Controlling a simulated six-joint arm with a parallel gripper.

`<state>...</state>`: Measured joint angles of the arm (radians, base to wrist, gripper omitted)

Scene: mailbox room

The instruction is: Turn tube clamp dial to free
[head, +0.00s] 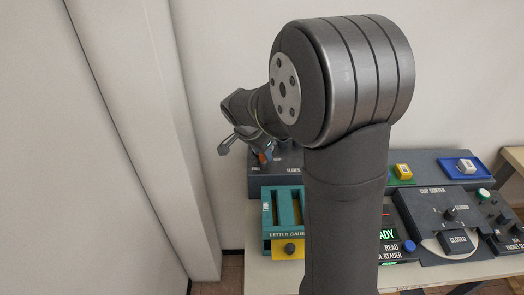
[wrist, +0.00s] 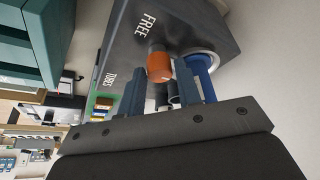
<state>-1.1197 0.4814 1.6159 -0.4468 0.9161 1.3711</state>
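The tube clamp box (wrist: 115,50) is dark grey and marked FREE and TUBES in the wrist view. In the head view the box (head: 270,181) stands at the back left of the table, partly behind my arm. Its orange dial (wrist: 160,66) shows in the wrist view; a bit of orange (head: 264,157) also shows in the head view. A blue tube (wrist: 203,78) with a pale ring is beside the dial. My gripper (wrist: 160,75) has its fingers apart, with the orange dial between them in the picture; contact cannot be told. My gripper (head: 238,140) is small and dark in the head view.
A teal letter gauge (head: 283,212) with a yellow plate stands in front of the clamp box. A yellow block sits on a green tray (head: 402,181). A pale wall (head: 220,60) rises behind.

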